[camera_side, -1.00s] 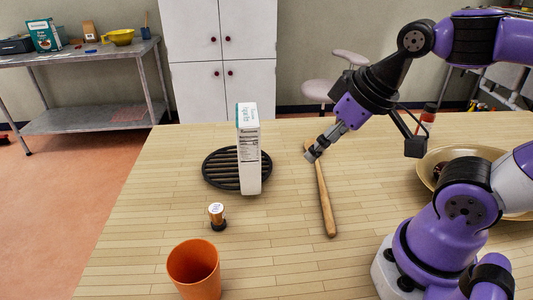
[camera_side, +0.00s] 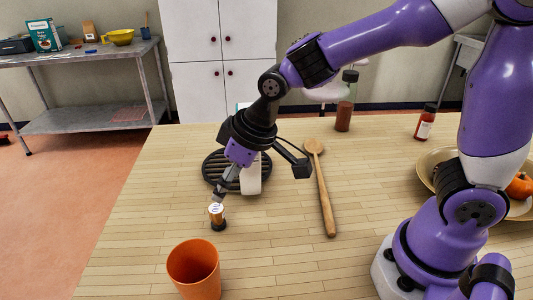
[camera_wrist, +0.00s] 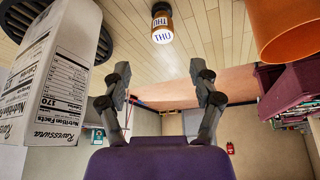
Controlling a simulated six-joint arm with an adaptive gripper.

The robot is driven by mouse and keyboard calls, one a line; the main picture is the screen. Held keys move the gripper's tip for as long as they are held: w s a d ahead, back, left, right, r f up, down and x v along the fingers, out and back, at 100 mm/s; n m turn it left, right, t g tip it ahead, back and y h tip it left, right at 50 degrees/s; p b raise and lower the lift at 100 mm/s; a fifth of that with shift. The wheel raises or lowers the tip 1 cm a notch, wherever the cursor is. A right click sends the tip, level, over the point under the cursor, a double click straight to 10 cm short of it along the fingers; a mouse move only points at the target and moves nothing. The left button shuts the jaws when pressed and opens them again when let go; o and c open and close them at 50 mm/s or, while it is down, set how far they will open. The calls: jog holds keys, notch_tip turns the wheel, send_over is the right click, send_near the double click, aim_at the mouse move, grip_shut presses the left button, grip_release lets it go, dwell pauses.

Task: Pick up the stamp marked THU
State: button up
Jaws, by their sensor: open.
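The stamp (camera_side: 217,222) stands upright on the table, a small brown and black cylinder with a pale top. In the wrist view the stamp (camera_wrist: 162,24) shows THU on its white end face, ahead of the gap between my fingers. My gripper (camera_side: 220,195) is open and tilted down, with its fingertips close to the top of the stamp in the side view. In the wrist view my gripper (camera_wrist: 163,78) has its two fingers apart with nothing between them. I cannot tell the exact gap to the stamp.
An orange cup (camera_side: 194,270) stands in front of the stamp. A wooden spoon (camera_side: 324,195) lies to the right. Bottles and a bowl (camera_side: 430,165) are farther right. The table's left side is clear.

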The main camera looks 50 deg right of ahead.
aim_at(217, 208)
jog(key=x, duration=0.5)
jog(key=shift+a, duration=0.15)
jog(key=x, duration=0.6)
jog(key=shift+s, duration=0.15)
grip_shut()
